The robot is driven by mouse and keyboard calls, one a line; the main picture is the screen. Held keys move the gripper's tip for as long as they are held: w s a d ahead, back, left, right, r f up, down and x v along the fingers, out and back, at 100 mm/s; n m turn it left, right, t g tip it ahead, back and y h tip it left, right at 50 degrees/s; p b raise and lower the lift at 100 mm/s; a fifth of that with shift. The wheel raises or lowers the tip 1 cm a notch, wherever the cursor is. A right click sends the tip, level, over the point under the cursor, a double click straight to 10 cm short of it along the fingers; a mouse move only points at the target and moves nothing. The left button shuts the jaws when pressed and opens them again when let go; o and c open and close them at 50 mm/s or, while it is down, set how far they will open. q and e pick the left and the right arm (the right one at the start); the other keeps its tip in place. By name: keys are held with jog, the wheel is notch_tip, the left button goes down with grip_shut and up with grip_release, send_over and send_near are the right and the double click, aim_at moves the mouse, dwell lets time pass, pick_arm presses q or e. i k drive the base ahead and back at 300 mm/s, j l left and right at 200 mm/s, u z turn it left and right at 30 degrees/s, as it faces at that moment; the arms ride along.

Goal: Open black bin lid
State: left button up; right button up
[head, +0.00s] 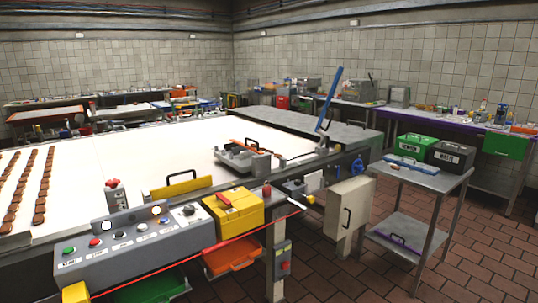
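A black bin (450,155) with a pale label on its front stands on the small grey metal table (418,177) at the right. Its lid (454,145) looks shut, with a dark handle on top. A green bin (411,148), also labelled and with a dark handle, stands just to its left. Neither of my grippers shows in the head view. Nothing is seen touching the black bin.
A blue tool-like item (410,164) lies on the table in front of the bins. A conveyor with a control panel (135,243) and a yellow box (236,212) fills the left and middle. A cream box (349,212) hangs between. Brick-tiled floor (460,255) is open at right.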

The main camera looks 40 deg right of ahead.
aim_at(449, 146)
jog(key=z, duration=2.4)
jog(key=i+z, duration=0.1)
jog(key=z, duration=0.15)
jog(key=i, duration=1.95)
jog(key=i+u, duration=0.1)
jog(key=i, duration=0.6)
jog(key=i+l+u, duration=0.1)
jog(key=i, duration=0.55)
jog(key=i+l+u, duration=0.1)
jog(key=i, duration=0.55)
jog(key=l, duration=0.1)
